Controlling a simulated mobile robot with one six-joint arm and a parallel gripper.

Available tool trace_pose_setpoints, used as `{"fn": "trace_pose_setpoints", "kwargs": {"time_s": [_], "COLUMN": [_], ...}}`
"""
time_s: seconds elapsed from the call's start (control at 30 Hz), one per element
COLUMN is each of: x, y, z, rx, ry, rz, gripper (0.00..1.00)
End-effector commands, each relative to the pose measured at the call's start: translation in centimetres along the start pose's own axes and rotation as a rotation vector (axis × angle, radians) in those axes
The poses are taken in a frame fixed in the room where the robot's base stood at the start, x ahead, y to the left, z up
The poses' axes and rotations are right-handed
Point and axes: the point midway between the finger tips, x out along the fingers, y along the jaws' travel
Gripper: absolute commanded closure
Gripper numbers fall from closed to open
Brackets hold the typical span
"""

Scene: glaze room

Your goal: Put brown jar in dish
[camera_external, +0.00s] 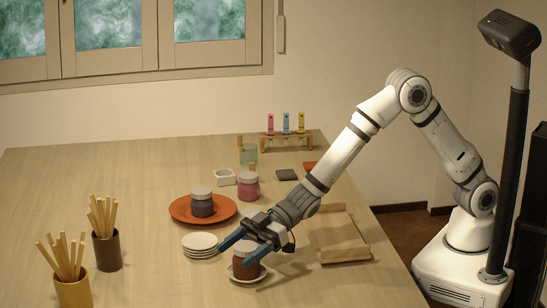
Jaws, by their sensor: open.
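The brown jar (245,268) with a pale lid stands on a small white saucer (262,275) near the front of the table. My gripper (232,249) is open at the brown jar, its blue fingers at about lid height. One finger passes in front of the jar's upper part. I cannot tell whether the fingers touch it. An orange dish (180,209) lies farther back and to the left. A dark grey jar (202,205) with a pale lid stands in it.
A stack of white saucers (200,246) sits just left of my gripper. A pink jar (248,188), a small white bowl (225,177) and a tube rack (286,140) stand farther back. A wooden tray (338,236) is at right. Cups of sticks (73,289) stand at left.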

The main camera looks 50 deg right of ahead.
Motion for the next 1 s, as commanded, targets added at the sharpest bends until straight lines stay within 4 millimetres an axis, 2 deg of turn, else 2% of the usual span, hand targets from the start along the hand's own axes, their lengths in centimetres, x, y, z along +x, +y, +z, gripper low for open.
{"fn": "trace_pose_setpoints", "kwargs": {"time_s": [0.17, 0.23, 0.5, 0.7, 0.83, 1.0], "x": [-0.5, -1.8, -7.8, -11.0, -12.0, -12.3], "y": [0.0, 0.1, 0.1, 0.1, 0.0, 0.0], "z": [-1.4, -0.9, -0.9, -0.9, -0.9, -0.9], "rx": [0.000, 0.000, -0.001, 0.000, 0.000, 0.000], "ry": [0.001, 0.001, 0.002, 0.001, 0.001, 0.000], "rz": [0.000, 0.002, 0.003, 0.001, 0.001, 0.000], "gripper": [0.28, 0.28, 0.28, 0.28, 0.28, 0.28]}}
